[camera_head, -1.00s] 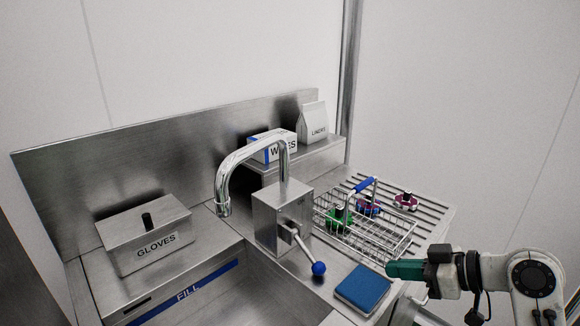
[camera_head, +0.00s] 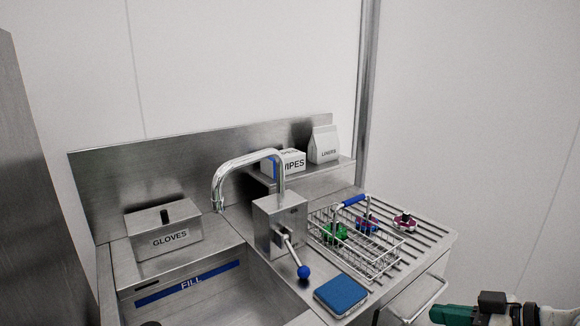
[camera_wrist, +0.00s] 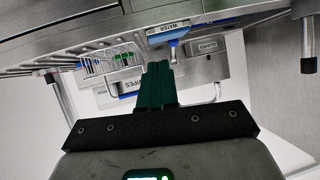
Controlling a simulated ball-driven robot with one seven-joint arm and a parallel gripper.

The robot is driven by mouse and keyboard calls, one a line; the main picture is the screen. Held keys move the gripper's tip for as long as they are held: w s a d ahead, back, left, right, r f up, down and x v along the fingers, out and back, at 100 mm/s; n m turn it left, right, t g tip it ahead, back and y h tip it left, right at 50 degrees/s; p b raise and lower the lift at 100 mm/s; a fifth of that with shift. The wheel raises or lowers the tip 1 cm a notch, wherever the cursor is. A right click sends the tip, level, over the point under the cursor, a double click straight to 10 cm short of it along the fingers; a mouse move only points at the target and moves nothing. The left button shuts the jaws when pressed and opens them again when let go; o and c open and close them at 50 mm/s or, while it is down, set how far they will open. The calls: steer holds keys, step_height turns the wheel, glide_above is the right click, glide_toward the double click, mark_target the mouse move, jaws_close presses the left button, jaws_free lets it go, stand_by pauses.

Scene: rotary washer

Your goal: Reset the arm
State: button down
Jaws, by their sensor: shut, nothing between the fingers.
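My gripper (camera_head: 440,314) is at the lower right of the head view, out in front of the washer unit and apart from it. Its teal fingers are shut with nothing between them. In the wrist view the shut fingers (camera_wrist: 157,82) point at the unit, which appears upside down. The rest of my arm is mostly cut off by the frame edge in the head view.
A wire basket (camera_head: 385,262) with green and purple parts stands on the ribbed drainboard (camera_head: 425,236), beside a red-purple part (camera_head: 404,220). A blue pad (camera_head: 341,294), a blue-knobbed lever (camera_head: 303,271), a faucet (camera_head: 250,158) and a drawer handle (camera_head: 428,300) are nearby.

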steer(key=s+a+f+m+g+h+p, duration=0.1)
steer(key=s+a+f+m+h, duration=0.15)
steer(key=s+f, duration=0.4)
steer(key=s+a+f+m+g+h+p, duration=0.1)
steer(key=s+a+f+m+g+p, duration=0.15)
steer(key=s+a+f, duration=0.4)
steer(key=s+d+f+m+g+h, duration=0.2)
steer(key=s+d+f+h, duration=0.1)
steer(key=s, duration=0.6)
steer(key=s+d+f+m+g+h, duration=0.1)
steer(key=s+d+f+g+h, duration=0.1)
steer(key=s, duration=0.8)
steer(key=d+f+h+p, duration=0.1)
steer(key=d+f, duration=0.1)
steer(key=d, duration=0.1)
steer(key=shift+s+f+m, duration=0.15)
steer(key=shift+m, duration=0.25)
steer(key=shift+d, duration=0.1)
